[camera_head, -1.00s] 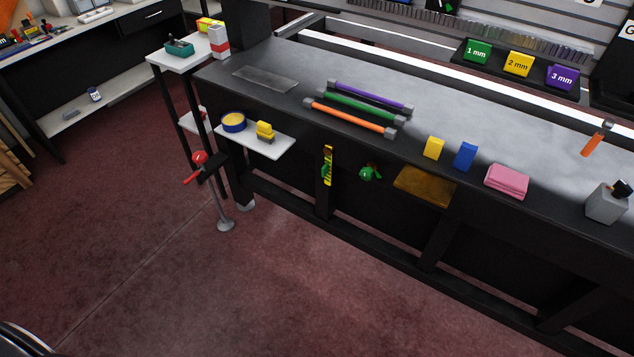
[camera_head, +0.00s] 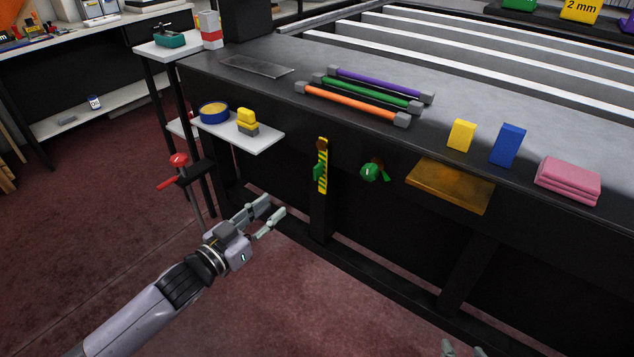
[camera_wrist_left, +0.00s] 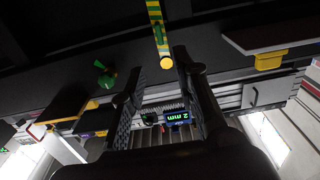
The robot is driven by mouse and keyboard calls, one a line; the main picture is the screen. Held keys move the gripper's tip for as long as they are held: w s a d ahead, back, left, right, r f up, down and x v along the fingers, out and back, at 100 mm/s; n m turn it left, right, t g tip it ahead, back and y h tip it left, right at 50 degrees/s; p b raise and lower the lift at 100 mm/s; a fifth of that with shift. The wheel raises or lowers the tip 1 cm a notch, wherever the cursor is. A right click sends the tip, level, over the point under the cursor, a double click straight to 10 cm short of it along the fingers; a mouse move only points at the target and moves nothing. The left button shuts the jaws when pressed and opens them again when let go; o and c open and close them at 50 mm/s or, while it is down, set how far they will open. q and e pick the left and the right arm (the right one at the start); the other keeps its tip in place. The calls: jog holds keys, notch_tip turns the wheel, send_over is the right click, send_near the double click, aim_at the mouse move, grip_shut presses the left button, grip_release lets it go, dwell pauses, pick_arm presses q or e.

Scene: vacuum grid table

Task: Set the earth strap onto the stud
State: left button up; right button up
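The earth strap (camera_head: 322,168) is a yellow strip with green marks, hanging upright on the dark table front. A small green piece sits on its side. At its top is a brownish end (camera_head: 322,144); I cannot tell stud from strap there. The strap also shows in the left wrist view (camera_wrist_left: 156,22), ending in a round brass-coloured piece (camera_wrist_left: 166,62). My left gripper (camera_head: 272,211) is open and empty, lower and left of the strap, apart from it. Its fingers frame the left wrist view (camera_wrist_left: 163,90). Only the tips of my right gripper (camera_head: 462,348) show at the bottom edge.
A green knob-like part (camera_head: 373,171) and a brown tray (camera_head: 450,186) are right of the strap. A white side shelf (camera_head: 258,138) with a blue-yellow tin (camera_head: 214,112) juts out left. A red-handled clamp (camera_head: 180,172) stands further left. Floor in front is clear.

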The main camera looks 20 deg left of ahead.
pick_arm(q)
jog(key=b, duration=0.2)
send_near(314, 173)
jog(key=w, duration=0.2)
jog(key=x, duration=0.2)
jog(key=b+x, duration=0.1)
jog(key=x, duration=0.5)
jog(key=shift+d+f, duration=0.1)
jog(key=shift+d, duration=0.25)
jog(key=shift+w+d+b, duration=0.25)
jog(key=shift+w+b, duration=0.1)
jog(key=shift+w, duration=0.2)
pick_arm(e)
jog(key=w+a+r+t+y, duration=0.1)
jog(key=w+a+r+t, duration=0.1)
jog(key=r+t, duration=0.3)
jog(key=w+a+r+t+y, duration=0.1)
jog(key=r+t, duration=0.4)
jog(key=r, duration=0.5)
jog(key=shift+w+a+r+y, duration=0.4)
jog(key=shift+w+y, duration=0.2)
jog(key=shift+w, duration=0.65)
pick_arm(q)
jog(key=shift+c, duration=0.5)
grip_shut()
pick_arm(e)
jog(key=shift+d, duration=0.1)
